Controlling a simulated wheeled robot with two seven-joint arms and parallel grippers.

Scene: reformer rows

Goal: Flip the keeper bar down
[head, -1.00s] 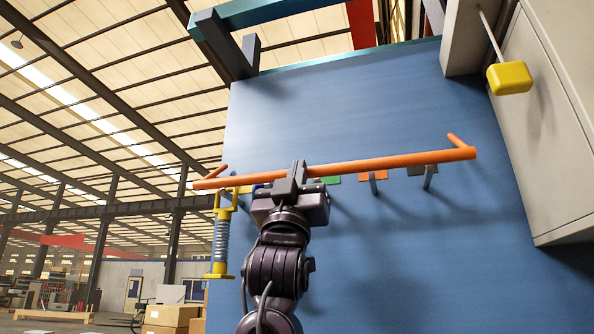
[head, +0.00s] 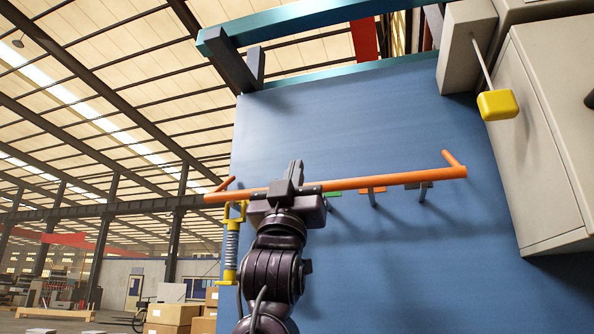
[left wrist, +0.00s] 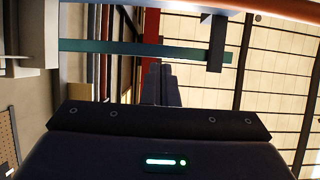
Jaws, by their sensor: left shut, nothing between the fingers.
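The keeper bar is a long orange rod (head: 385,180) that runs nearly level across the blue panel, with a bent end at each side. My left gripper (head: 295,172) is shut and empty. In the head view its fingers overlap the bar left of the middle and stick up past it; whether they touch it I cannot tell. In the left wrist view the shut fingers (left wrist: 160,85) point away from the camera, and an orange rod (left wrist: 285,8) crosses the top right corner. My right gripper is not in view.
Several hooks with coloured tags, such as an orange tag (head: 373,190), sit just below the bar. A yellow spring plunger (head: 231,245) hangs at its left end. A yellow-knobbed lever (head: 497,104) and grey cabinets (head: 550,150) stand at right. The blue panel (head: 340,125) above the bar is clear.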

